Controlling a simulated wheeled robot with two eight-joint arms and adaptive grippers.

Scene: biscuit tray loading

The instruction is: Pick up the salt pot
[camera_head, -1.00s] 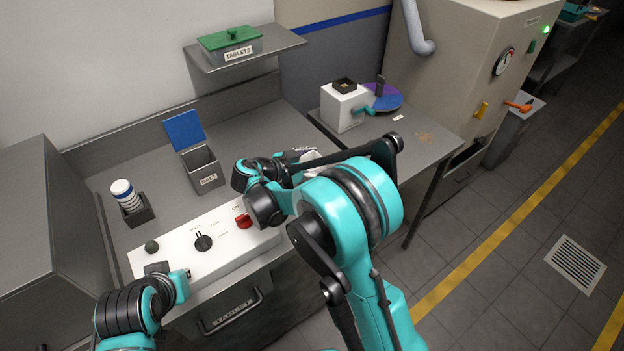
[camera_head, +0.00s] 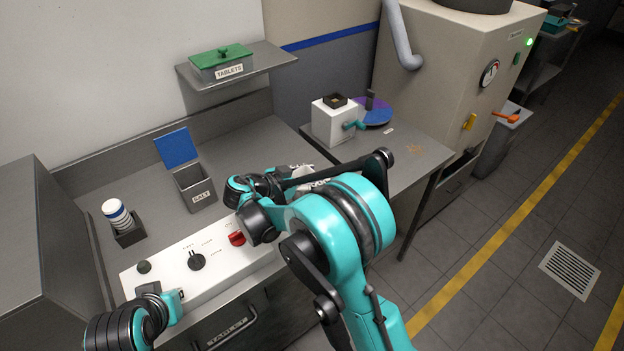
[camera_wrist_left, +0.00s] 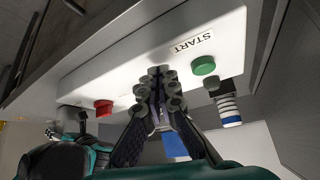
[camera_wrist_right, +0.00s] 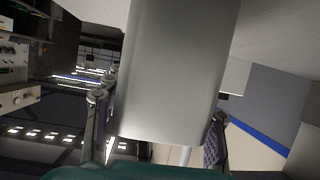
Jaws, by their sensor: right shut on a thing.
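The grey box labelled SALT (camera_head: 202,196) stands on the steel worktop with its blue lid (camera_head: 177,148) raised. Its opening faces up and looks dark inside. My right gripper (camera_wrist_right: 157,105) is shut on a large, smooth, pale grey thing (camera_wrist_right: 172,70), with one finger on each side. I cannot tell from its surface whether this is the salt pot. In the head view my right arm hides most of that hand; a whitish patch shows behind it. My left gripper (camera_wrist_left: 161,74) has its fingertips together, empty, in front of the white control panel (camera_wrist_left: 140,75).
The control panel has a green START button (camera_wrist_left: 204,65), a dark knob (camera_head: 196,261) and a red switch (camera_head: 237,239). A white-and-blue stack (camera_head: 117,213) stands in a dark holder. The TABLETS box (camera_head: 220,60) sits on a shelf. A white device (camera_head: 331,126) stands on the right-hand table.

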